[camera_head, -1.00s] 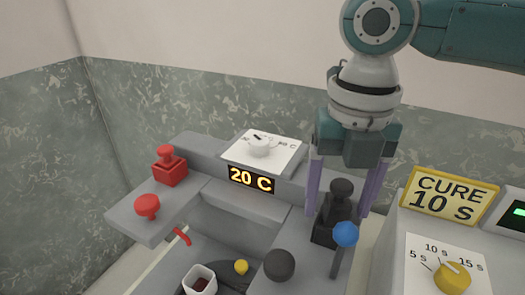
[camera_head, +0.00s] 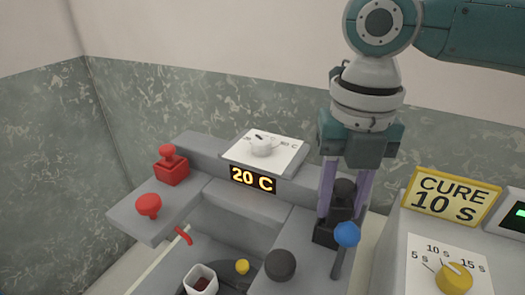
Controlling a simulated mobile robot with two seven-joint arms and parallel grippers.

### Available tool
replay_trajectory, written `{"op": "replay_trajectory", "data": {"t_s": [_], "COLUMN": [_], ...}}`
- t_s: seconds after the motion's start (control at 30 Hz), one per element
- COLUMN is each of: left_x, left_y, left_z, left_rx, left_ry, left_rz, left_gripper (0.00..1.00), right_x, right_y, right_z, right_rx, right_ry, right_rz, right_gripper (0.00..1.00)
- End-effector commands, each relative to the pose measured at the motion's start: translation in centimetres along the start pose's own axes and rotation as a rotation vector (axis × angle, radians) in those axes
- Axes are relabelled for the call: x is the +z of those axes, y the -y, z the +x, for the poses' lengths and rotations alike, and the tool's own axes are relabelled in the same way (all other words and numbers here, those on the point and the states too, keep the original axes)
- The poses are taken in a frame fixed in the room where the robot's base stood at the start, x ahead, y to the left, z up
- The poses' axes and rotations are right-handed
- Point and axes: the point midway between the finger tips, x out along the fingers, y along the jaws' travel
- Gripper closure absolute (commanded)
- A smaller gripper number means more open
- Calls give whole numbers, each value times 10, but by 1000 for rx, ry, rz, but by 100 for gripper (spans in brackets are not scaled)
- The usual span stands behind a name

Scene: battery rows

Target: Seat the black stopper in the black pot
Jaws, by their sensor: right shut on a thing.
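The black stopper (camera_head: 343,190), with a rounded knob top, stands upright at the right end of the grey bench unit. Directly below it is a dark square body (camera_head: 326,234), which I take to be the black pot; I cannot tell how deep the stopper sits in it. My right gripper (camera_head: 344,208) points down from above, its two pale purple fingers closed on either side of the stopper. The fingers partly hide the stopper's lower part and the pot. My left gripper is not in view.
A blue-topped lever (camera_head: 347,235) stands just in front of the pot. A black ball knob (camera_head: 280,265) is to its left. A red knobbed block (camera_head: 170,168) and red button (camera_head: 148,206) are at left, a white cup (camera_head: 201,279) at the front.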

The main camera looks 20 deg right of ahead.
Motion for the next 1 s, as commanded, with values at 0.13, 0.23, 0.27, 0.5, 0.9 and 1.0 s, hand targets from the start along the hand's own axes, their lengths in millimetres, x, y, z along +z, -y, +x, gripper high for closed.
{"op": "replay_trajectory", "data": {"t_s": [0.13, 0.23, 0.27, 0.5, 0.9, 1.0], "left_x": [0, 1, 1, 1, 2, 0], "left_y": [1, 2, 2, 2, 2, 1], "left_z": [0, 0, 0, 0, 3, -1], "left_rx": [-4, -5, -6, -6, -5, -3], "left_ry": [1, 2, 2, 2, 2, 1], "left_rz": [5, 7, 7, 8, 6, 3], "left_gripper": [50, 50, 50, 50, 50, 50], "right_x": [0, 0, 0, 1, 2, 1], "right_y": [0, 0, 0, -1, -2, -1], "right_z": [0, -1, -1, -24, -137, -164], "right_rx": [0, 0, 1, 4, 6, 3], "right_ry": [0, 0, 0, 4, 6, 5], "right_rz": [0, 0, 0, 0, 0, 0], "right_gripper": [100, 100, 100, 100, 100, 100]}}
